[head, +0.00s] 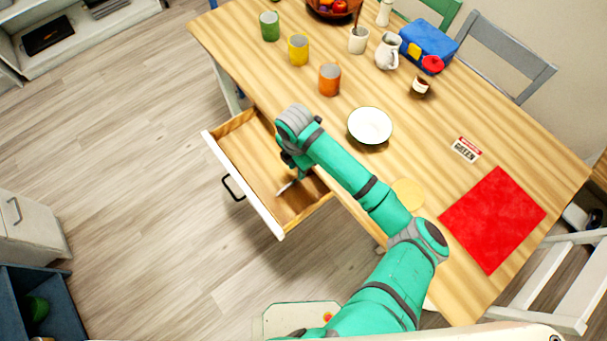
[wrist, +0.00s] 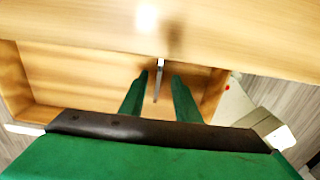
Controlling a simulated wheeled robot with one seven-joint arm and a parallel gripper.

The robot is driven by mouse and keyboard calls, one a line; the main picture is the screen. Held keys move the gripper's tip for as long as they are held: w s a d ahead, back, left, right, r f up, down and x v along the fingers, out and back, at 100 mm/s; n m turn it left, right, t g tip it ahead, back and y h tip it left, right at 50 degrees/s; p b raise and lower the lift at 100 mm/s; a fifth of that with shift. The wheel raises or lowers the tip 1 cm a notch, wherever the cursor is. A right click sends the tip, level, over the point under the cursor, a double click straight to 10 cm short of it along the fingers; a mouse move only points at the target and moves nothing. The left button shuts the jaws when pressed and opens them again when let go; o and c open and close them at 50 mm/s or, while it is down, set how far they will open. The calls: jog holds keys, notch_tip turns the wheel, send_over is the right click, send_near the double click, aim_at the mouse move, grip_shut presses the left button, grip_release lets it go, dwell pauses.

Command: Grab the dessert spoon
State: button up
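The dessert spoon (head: 287,187) shows as a thin metallic piece inside the open wooden drawer (head: 240,150), close to my gripper (head: 300,170). In the wrist view my gripper (wrist: 159,75) has its two green fingers apart. The narrow grey spoon (wrist: 157,82) lies in the gap between them, with bare space visible on both sides. Its end nearer the table edge is lighter. My arm hides part of the drawer and some of the spoon in the head view, so its bowl is not clear.
The drawer front with a black handle (head: 232,188) sticks out from the wooden table (head: 440,120). The tabletop overhangs the drawer's inner end. A white bowl (head: 370,125), orange cup (head: 329,80) and red mat (head: 492,220) stand on top. Floor left of the drawer is clear.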

aim_at(296, 181)
jog(key=shift+w+d+f, duration=0.1)
jog(key=shift+f, duration=1.45)
jog(key=shift+d+f, duration=0.1)
jog(key=shift+f, duration=1.45)
grip_shut()
